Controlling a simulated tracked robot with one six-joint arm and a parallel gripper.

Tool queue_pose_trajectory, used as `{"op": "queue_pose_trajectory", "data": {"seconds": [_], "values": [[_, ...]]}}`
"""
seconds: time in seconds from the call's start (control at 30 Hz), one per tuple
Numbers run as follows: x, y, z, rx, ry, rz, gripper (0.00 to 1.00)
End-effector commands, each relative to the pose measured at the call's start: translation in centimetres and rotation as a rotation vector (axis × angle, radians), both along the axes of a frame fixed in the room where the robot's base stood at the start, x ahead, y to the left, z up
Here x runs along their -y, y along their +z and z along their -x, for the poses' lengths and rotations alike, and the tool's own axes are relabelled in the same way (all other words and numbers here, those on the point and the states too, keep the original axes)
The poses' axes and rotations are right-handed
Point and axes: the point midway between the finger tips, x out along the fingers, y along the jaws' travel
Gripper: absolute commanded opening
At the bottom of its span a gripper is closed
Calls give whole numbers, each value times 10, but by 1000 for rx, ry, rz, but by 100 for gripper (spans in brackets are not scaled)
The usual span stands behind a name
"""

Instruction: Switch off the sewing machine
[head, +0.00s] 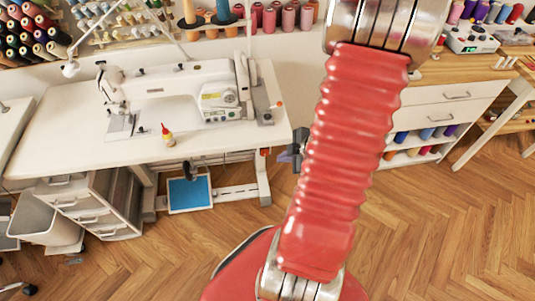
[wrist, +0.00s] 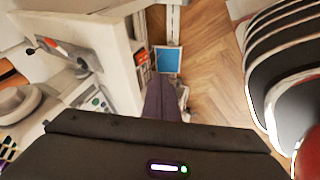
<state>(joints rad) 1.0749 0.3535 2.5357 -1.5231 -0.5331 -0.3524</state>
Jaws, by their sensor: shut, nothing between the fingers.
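The white sewing machine (head: 180,88) stands on a white table (head: 60,130) at the left of the head view, with a control panel on its right end. In the wrist view, a small orange-red box with dark marks (wrist: 142,62), seemingly a switch, sits at the table's underside edge; a small orange patch (head: 265,152) shows there in the head view. My gripper (wrist: 160,80) is shut and empty, with its dark fingers pointing towards the floor beside the box. A gap between fingertips and box cannot be judged. In the head view my gripper (head: 290,157) is partly hidden behind my red arm.
A blue foot pedal (head: 190,194) lies under the table, near metal table legs (head: 263,180). White drawers (head: 90,200) and a bin (head: 45,215) stand at left. A small red-capped bottle (head: 167,135) stands on the table. The wooden floor at right is clear.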

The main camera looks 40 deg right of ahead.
Motion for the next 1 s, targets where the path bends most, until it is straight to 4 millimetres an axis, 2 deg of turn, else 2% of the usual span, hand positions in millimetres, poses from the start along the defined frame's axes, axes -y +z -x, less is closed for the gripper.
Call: {"op": "queue_pose_trajectory", "data": {"seconds": [0.57, 1.0], "values": [[-3, -6, -1, 4, 10, -14, 0], [-5, -36, -21, 4, 12, -14, 0]]}}
